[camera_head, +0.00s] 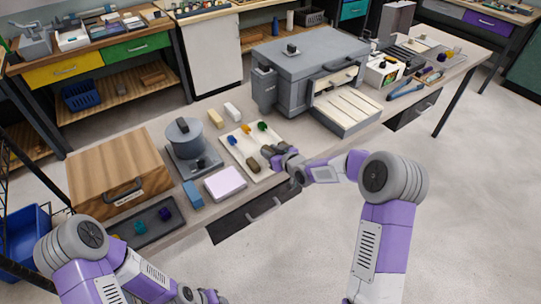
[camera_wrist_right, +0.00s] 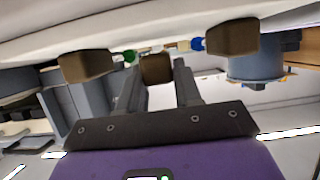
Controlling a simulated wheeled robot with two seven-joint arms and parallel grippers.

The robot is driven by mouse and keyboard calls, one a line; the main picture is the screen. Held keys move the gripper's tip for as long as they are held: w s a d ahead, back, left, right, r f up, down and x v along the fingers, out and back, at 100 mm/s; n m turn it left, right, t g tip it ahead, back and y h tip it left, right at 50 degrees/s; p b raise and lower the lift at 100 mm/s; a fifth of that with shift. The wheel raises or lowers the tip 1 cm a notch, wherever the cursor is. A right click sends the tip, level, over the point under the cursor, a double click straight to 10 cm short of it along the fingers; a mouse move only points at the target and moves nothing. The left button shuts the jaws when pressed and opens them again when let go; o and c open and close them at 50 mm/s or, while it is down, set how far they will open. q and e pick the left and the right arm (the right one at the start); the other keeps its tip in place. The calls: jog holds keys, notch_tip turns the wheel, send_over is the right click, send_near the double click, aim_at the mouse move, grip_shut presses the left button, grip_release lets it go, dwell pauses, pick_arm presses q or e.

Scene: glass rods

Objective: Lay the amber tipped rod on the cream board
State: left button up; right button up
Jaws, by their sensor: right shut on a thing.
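The cream board (camera_head: 247,173) lies on the bench. Amber (camera_head: 246,128), green (camera_head: 262,125) and blue (camera_head: 232,140) tips show over it, with brown blocks (camera_head: 253,164) at the near ends of the rods. My right gripper (camera_head: 279,156) is at the board's near right edge. In the right wrist view its fingers (camera_wrist_right: 158,85) are shut on the middle brown block (camera_wrist_right: 155,68), which appears to belong to the amber tipped rod. The green (camera_wrist_right: 130,56) and blue (camera_wrist_right: 197,44) tips show either side. I cannot tell whether the held rod touches the board. My left gripper (camera_head: 208,297) is partly visible at the bottom edge.
A pale lilac slab (camera_head: 225,183) and a blue block (camera_head: 193,194) lie left of the board. A grey round device (camera_head: 184,135) and a wooden box (camera_head: 115,170) stand further left. A large grey oven (camera_head: 305,62) with an open drawer (camera_head: 348,108) stands at the right.

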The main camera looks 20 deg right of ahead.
jog(key=shift+w+f, duration=0.1)
jog(key=shift+f, duration=0.55)
jog(key=shift+f, duration=0.1)
jog(key=o, duration=1.1)
jog(key=shift+c, duration=0.2)
